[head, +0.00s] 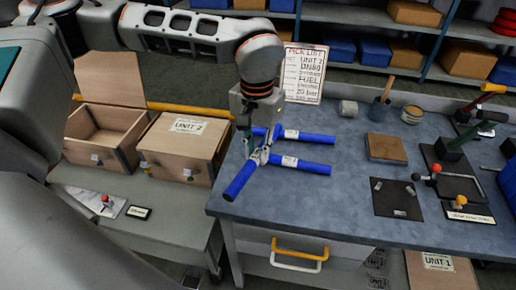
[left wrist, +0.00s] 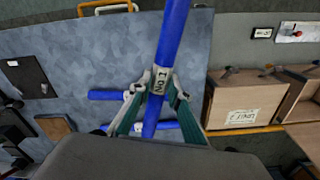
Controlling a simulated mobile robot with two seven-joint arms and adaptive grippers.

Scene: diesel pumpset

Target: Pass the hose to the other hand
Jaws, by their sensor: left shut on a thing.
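A blue hose (head: 238,184) is held in my left gripper (head: 259,157), over the left end of the blue-grey bench. In the left wrist view the hose (left wrist: 173,30) runs between the fingers (left wrist: 158,82), with a white label reading NO 1 at the grip. The hose lies slantwise in the head view, its near end pointing to the lower left. Two more blue hoses, an upper one (head: 312,136) and a lower one (head: 312,167), lie on the bench just right of the gripper; their left ends are partly hidden. My right gripper is not in view.
Left of the bench stand an open wooden box (head: 100,136) and a closed box marked UNIT 2 (head: 180,152). A pick list (head: 301,72) stands at the back. A wooden block (head: 386,148), a dark mat (head: 397,207) and tools occupy the right. The bench's front middle is clear.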

